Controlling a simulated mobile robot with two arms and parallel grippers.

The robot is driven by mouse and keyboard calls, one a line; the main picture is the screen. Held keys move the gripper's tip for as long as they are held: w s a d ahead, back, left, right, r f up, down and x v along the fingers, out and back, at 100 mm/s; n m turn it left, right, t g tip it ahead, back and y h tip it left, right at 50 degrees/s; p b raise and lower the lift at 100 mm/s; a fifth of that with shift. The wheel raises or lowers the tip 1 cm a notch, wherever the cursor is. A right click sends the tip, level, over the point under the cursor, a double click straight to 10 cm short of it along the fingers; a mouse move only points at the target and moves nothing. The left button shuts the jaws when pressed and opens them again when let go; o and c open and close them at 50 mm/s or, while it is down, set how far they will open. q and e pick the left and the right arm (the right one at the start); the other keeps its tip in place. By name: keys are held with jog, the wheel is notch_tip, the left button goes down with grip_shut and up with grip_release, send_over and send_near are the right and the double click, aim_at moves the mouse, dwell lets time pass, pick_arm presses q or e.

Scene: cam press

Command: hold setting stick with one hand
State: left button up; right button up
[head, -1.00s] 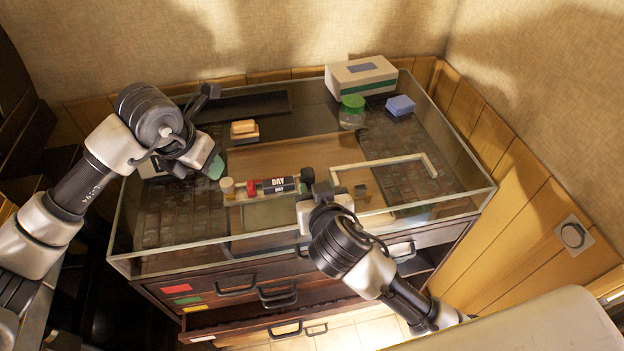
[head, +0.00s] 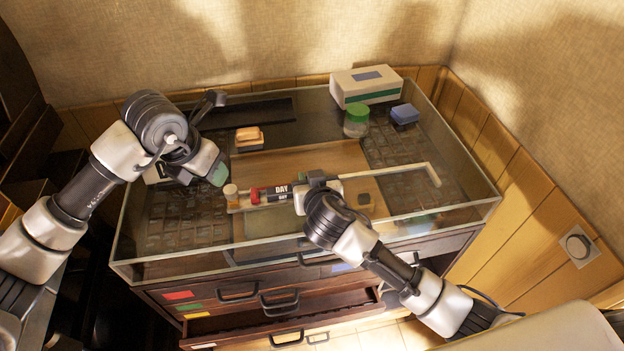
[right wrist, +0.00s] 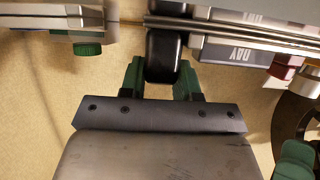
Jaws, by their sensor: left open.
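A dark bar marked DAY (head: 281,193) with a red end (head: 255,195) lies along a pale narrow rail on the glass-topped case. Which part is the setting stick I cannot tell for sure. My right gripper (head: 318,180) is at the bar's right end. In the right wrist view its green fingers (right wrist: 160,80) stand on either side of a black rounded piece (right wrist: 163,45), close against it. Whether they press on it is not clear. The DAY bar (right wrist: 241,52) shows beside it. My left gripper (head: 217,172) is open and empty, above and left of a small amber jar (head: 230,193).
A green-lidded jar (head: 356,121), a blue block (head: 404,114) and a white box (head: 367,88) stand at the back right. An orange block (head: 248,136) is at the back left. A pale angled rail (head: 432,170) lies right of my right gripper.

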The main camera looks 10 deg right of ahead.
grip_shut()
jog(key=shift+c, duration=0.4)
grip_release()
jog(key=shift+c, duration=1)
pick_arm(q)
jog(key=shift+c, duration=1.3)
jog(key=shift+w+f+g+y, duration=0.15)
jog(key=shift+w+g+y, duration=0.35)
jog(key=shift+w+g, duration=0.15)
jog(key=c, duration=0.5)
jog(key=shift+w+a+n+g+y, duration=0.25)
jog(key=shift+w+n+g+y, duration=0.15)
jog(key=shift+w+g, duration=0.1)
jog(key=shift+w+a+n+g+y, duration=0.2)
jog(key=shift+w+n+g+y, duration=0.1)
jog(key=shift+w+g+y, duration=0.15)
grip_shut()
jog(key=shift+f, duration=3.25)
jog(key=shift+f, duration=1.1)
